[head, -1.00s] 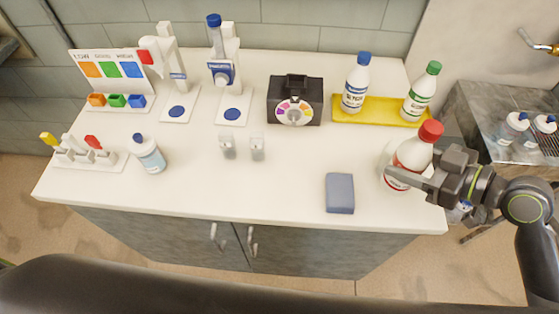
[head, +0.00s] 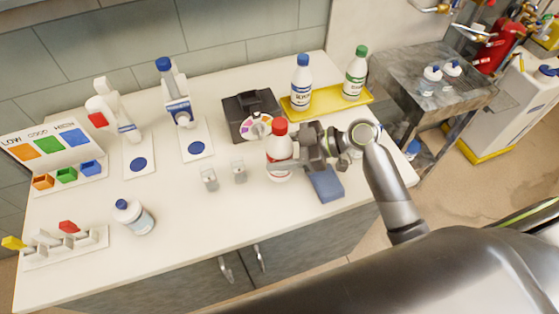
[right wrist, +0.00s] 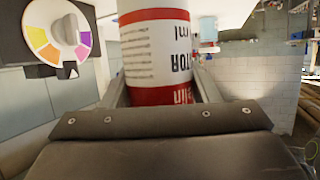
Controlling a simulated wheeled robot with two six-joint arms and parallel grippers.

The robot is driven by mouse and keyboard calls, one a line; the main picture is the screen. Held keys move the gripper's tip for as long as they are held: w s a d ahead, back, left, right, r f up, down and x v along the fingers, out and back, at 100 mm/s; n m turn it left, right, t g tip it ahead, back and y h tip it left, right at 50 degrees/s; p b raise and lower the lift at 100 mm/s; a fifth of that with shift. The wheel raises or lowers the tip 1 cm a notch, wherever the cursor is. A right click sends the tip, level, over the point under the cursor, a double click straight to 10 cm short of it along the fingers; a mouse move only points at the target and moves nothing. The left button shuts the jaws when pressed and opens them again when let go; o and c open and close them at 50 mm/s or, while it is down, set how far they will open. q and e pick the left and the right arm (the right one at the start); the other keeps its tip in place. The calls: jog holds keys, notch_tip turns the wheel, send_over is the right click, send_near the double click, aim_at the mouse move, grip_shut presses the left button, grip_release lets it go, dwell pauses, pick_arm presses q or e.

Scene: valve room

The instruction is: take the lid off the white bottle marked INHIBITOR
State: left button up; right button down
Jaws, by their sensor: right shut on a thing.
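The white bottle with a red lid (head: 279,152) is held in my right gripper (head: 284,165) above or on the counter, left of the blue-grey block. The red lid (head: 279,128) is on the bottle. In the right wrist view the bottle (right wrist: 158,50) stands between the two fingers of my right gripper (right wrist: 160,92). Its label shows upside-down letters ending in "TOR"; the rest of the word is hidden. I cannot tell whether the bottle's base touches the counter. My left gripper is not in view.
A dial box (head: 250,114) stands just behind the bottle. A yellow tray (head: 327,101) holds a blue-capped bottle (head: 301,84) and a green-capped bottle (head: 355,74). The blue-grey block (head: 325,184) lies to the right. Two small grey posts (head: 210,180) stand to the left.

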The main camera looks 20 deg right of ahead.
notch_tip(320, 180, down, 3)
jog(key=shift+a+f+p, duration=0.1)
jog(key=shift+a+p, duration=0.05)
jog(key=shift+p, duration=0.25)
jog(key=shift+f, duration=0.4)
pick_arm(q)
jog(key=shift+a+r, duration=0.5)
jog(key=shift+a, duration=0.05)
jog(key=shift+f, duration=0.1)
pick_arm(e)
jog(key=shift+f, duration=0.1)
jog(key=c, duration=1)
grip_release()
jog(key=shift+f, duration=0.1)
jog(key=o, duration=0.5)
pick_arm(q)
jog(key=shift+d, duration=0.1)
pick_arm(e)
jog(key=shift+r, duration=0.2)
